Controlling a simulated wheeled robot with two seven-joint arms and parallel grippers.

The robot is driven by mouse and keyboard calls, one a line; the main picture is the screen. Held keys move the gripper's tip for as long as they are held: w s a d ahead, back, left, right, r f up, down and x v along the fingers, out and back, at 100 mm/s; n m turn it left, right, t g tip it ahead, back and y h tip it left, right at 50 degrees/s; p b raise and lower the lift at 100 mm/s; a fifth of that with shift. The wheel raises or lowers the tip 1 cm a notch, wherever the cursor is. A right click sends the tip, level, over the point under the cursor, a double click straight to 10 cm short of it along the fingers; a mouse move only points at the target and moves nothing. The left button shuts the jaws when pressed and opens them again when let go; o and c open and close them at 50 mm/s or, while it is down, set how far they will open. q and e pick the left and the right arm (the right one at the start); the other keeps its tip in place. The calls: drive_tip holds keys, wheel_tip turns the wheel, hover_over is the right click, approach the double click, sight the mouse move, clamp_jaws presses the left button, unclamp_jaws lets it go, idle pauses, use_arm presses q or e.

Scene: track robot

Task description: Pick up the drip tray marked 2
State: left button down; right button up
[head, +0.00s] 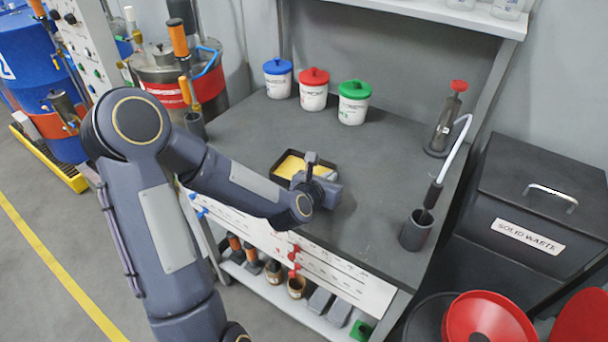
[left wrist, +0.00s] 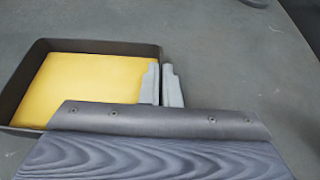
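The drip tray (head: 277,166) is a shallow dark rectangular tray with a yellow inside, on the grey bench top near its front. It fills the left of the left wrist view (left wrist: 100,46). No number 2 can be made out on it. My left gripper (head: 312,166) is at the tray's right side. In the left wrist view its fingers (left wrist: 161,84) are close together, one inside and one outside the tray's right wall, with the thin wall between them. The tray's near side is hidden by my gripper body. My right gripper is not in view.
Blue-, red- and green-lidded tubs (head: 314,90) stand along the bench's back. A red-topped bottle (head: 446,120) and a dark cup with a wand (head: 416,230) stand at the right. A black solid waste bin (head: 530,200) is beyond. The bench around the tray is clear.

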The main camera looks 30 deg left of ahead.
use_arm(q)
drive_tip(key=shift+r, duration=0.15)
drive_tip(key=shift+r, duration=1.05)
drive_tip(key=s+d+r+p, duration=0.1)
drive_tip(key=s+d+r, duration=0.8)
drive_tip(key=r, duration=0.1)
drive_tip(key=shift+s+d+r, duration=0.3)
drive_tip(key=shift+s+d, duration=0.1)
